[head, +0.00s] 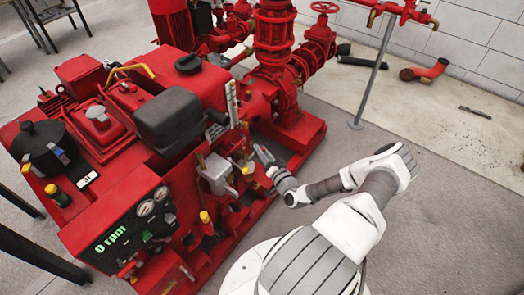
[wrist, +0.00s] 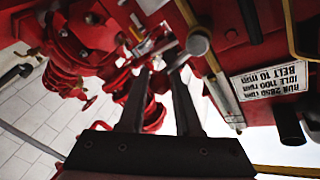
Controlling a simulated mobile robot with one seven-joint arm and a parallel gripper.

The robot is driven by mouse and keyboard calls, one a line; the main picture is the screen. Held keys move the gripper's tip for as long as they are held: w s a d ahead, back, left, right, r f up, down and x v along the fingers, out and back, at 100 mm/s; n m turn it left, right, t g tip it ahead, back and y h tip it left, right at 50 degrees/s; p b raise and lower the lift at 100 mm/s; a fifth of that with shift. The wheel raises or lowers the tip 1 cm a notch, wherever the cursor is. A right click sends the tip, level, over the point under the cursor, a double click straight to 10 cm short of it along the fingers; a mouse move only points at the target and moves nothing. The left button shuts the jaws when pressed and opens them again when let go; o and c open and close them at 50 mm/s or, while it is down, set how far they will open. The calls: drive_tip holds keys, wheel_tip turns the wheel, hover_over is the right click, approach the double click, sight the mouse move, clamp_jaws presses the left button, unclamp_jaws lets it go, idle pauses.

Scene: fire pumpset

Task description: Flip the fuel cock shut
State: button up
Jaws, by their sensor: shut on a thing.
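My gripper (head: 262,155) reaches in at the right side of the red engine, next to the grey filter-like housing and its small brass fittings. In the wrist view my gripper (wrist: 160,73) has its two dark fingers a little apart, with their tips at a small pale metal part, which I take to be the fuel cock (wrist: 163,47). The jaws are closed on it. The lever's exact angle is too small and dark to tell. In the head view the cock is hidden or too small to pick out.
The red engine (head: 120,155) with its gauge panel (head: 145,220) fills the left. A grey metal cylinder (wrist: 198,42) and a white instruction label (wrist: 270,83) are close to the fingers. Red pump pipes (head: 275,75) stand behind.

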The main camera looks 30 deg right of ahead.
clamp_jaws()
drive_tip(key=shift+d+f+m+g+b, duration=0.1)
drive_tip(key=shift+f+m+g+b, duration=0.4)
drive_tip(key=shift+m+b, duration=0.4)
drive_tip(key=shift+f+m+g+b, duration=0.3)
drive_tip(key=shift+f+m, duration=0.05)
drive_tip(key=shift+m, duration=0.35)
drive_tip(key=o, duration=0.7)
unclamp_jaws()
drive_tip(key=shift+s, duration=0.1)
